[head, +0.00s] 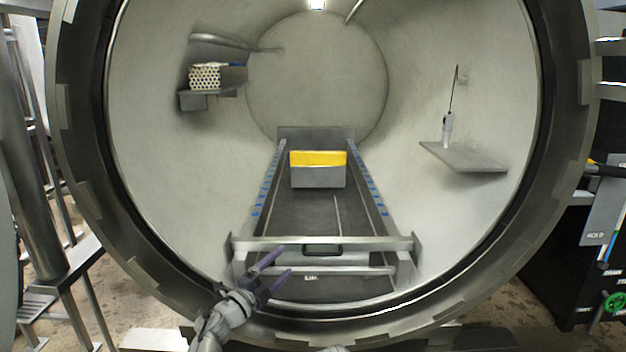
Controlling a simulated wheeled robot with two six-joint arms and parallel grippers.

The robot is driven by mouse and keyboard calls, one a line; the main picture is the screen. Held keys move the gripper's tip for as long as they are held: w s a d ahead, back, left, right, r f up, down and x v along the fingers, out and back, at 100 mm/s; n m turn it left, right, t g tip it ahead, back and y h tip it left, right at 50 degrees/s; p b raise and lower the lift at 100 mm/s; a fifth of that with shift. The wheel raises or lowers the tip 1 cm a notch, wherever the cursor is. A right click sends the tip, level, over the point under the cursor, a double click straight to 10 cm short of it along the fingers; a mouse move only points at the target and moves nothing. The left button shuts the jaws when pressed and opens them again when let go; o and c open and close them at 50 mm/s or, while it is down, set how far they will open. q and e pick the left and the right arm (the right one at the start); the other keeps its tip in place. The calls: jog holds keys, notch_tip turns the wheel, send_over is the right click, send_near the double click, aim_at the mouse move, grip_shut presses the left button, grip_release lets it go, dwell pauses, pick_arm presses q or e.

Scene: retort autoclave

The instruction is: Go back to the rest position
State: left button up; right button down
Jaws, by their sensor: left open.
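My left gripper (282,261) reaches in from the bottom left, at the front of the round chamber opening. Its two purple-tipped fingers are spread apart with nothing between them. In the picture they overlap the left part of the metal crossbars (345,243) at the front of the rail track; I cannot tell whether they touch. My right gripper is not in view.
Inside, a grey box with a yellow top (318,170) sits between the rails. A left shelf (208,100) holds a perforated white block (205,77). A right shelf (465,157) holds a probe-like device (448,128).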

pick_arm(q)
jog(key=w+a+r+n+t+y+p, duration=0.25)
jog(key=a+n+y+p, duration=0.25)
jog(key=n+y, duration=0.45)
jog(key=s+a+f+n+g+y+p, duration=0.2)
jog(key=s+f+n+g+y+p, duration=0.25)
jog(key=n, duration=0.25)
jog(key=s+d+f+n+g+h+p, duration=0.1)
jog(key=s+d+f+g+p, duration=0.15)
jog(key=s+g, duration=0.4)
jog(key=s+d+f+n+g+p, duration=0.1)
jog(key=s+d+f+g+p, duration=0.2)
jog(key=s, duration=0.7)
jog(key=s+d+f+n+g+h+p, duration=0.1)
jog(key=s+d+g, duration=0.35)
jog(key=s, duration=0.35)
notch_tip(320, 180, up, 37)
jog(key=p, duration=3.7)
jog(key=shift+a+r, duration=0.2)
jog(key=shift+a, duration=0.15)
